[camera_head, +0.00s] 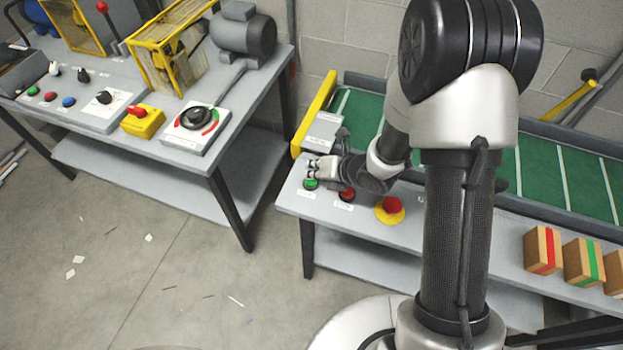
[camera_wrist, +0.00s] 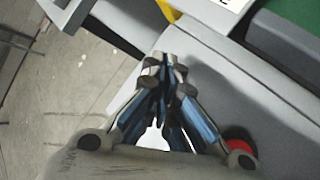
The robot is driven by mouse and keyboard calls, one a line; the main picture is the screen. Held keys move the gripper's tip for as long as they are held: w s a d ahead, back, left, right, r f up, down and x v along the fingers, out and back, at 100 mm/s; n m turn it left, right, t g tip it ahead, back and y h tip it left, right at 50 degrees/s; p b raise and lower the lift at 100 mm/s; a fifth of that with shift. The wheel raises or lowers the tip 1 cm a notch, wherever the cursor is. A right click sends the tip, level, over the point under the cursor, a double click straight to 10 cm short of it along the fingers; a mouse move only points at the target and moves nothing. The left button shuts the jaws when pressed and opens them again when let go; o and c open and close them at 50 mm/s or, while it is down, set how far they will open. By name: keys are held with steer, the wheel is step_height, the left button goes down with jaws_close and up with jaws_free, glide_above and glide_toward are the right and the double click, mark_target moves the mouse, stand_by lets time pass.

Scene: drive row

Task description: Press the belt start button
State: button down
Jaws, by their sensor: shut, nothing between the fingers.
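A green button (camera_head: 310,185) sits at the left end of the conveyor table's grey front ledge, with a small label below it, too small to read. A red button (camera_head: 347,194) is just right of it, partly covered by my gripper; a red button also shows at the lower right in the wrist view (camera_wrist: 238,146). My gripper (camera_head: 312,166) is shut and empty, its fingertips close above or beside the green button; I cannot tell whether they touch. In the wrist view the closed fingertips (camera_wrist: 163,66) point toward the ledge, and the green button is not visible.
A red mushroom button on a yellow base (camera_head: 390,209) is farther right. The green conveyor belt (camera_head: 540,165) runs behind the ledge, with a yellow bar (camera_head: 314,112) at its left end. Striped blocks (camera_head: 543,250) stand at the right. Another control bench (camera_head: 75,112) is at the left.

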step_height(320, 180, up, 6)
steer(key=p, duration=0.3)
stand_by(0.4)
stand_by(0.7)
steer(key=s+d+r+m+t+h, duration=0.2)
steer(key=d+r+m+h, duration=0.4)
steer(key=d+r+m, duration=0.8)
steer(key=s+d+r+m+g+h, duration=0.2)
steer(key=s+d+r+m, duration=0.1)
steer(key=s+r+m, duration=0.65)
steer(key=s+a+m+g+y, duration=0.1)
steer(key=s+a+m, duration=0.2)
steer(key=s+m, duration=0.9)
steer(key=s, duration=0.2)
steer(key=shift+s+a+m+g, duration=0.2)
steer(key=shift+s+m+g, duration=0.15)
steer(key=shift+s+g, duration=0.05)
